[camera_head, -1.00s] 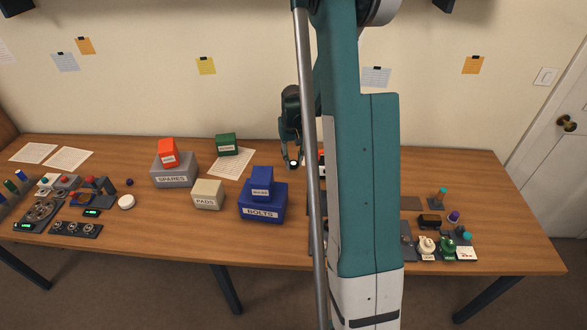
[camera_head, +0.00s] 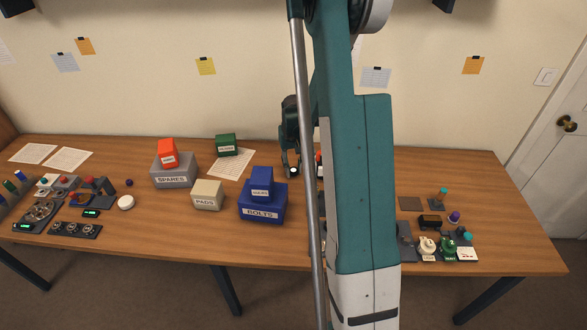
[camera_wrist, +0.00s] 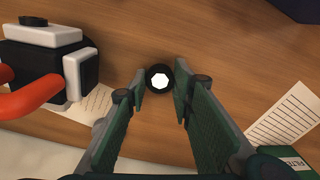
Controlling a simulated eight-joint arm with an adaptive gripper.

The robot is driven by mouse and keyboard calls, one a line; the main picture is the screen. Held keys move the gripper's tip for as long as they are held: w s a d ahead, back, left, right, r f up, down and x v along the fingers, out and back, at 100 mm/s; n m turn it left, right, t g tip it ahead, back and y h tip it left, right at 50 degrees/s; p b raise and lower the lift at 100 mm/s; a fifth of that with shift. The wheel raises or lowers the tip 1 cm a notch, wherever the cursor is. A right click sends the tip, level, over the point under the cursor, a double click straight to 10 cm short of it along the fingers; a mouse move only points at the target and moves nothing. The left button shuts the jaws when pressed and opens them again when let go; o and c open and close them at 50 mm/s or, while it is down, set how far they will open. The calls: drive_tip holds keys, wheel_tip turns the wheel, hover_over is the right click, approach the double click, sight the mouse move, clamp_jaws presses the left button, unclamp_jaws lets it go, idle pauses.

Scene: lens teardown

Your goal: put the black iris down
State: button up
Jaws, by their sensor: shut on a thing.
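In the wrist view the black iris (camera_wrist: 160,68), a small dark ring with a pale, many-sided middle, sits between the two fingertips. My gripper (camera_wrist: 159,87) is shut on it. Bare wood shows around and beyond it. In the head view my gripper (camera_head: 292,171) is above the back middle of the table, right of the green box, with the pale middle of the iris showing at its tip. I cannot tell how far the iris is above the wood.
A black-and-white device (camera_wrist: 40,58) with red curved parts lies left in the wrist view. A printed sheet (camera_wrist: 287,122) and a green box (camera_wrist: 287,163) lie right. In the head view the blue BOLTS box (camera_head: 263,212) stands in front; my arm hides part of the table.

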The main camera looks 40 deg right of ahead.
sight(294, 170)
drive_tip(key=shift+f, duration=0.15)
drive_tip(key=o, duration=0.9)
drive_tip(key=shift+r, duration=0.25)
drive_tip(key=shift+r+p, duration=0.65)
drive_tip(key=shift+r, duration=5.3)
